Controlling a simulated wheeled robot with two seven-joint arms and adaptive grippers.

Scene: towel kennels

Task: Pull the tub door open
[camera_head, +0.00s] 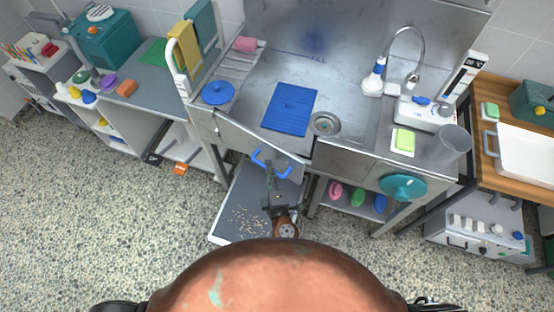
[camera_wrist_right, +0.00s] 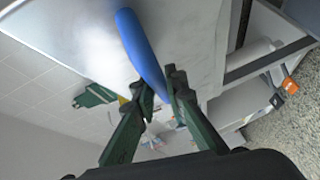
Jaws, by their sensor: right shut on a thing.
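The steel tub (camera_head: 345,85) stands in the middle of the head view, with a door (camera_head: 240,138) in its front wall. The door bears a blue bar handle (camera_head: 262,160). The door's right edge seems to stand out from the tub front beside a dark gap. My right gripper (camera_head: 271,174) is at the handle and shut on it. In the right wrist view the blue handle (camera_wrist_right: 142,45) runs down between the green fingers of the gripper (camera_wrist_right: 158,85). My left gripper is not in view.
A grey tray or platform (camera_head: 230,200) with scattered pellets lies below the door. A blue mat (camera_head: 291,108) and a drain (camera_head: 325,123) are in the tub. A shelf with coloured brushes (camera_head: 358,196) is to the right. Speckled floor is free at left.

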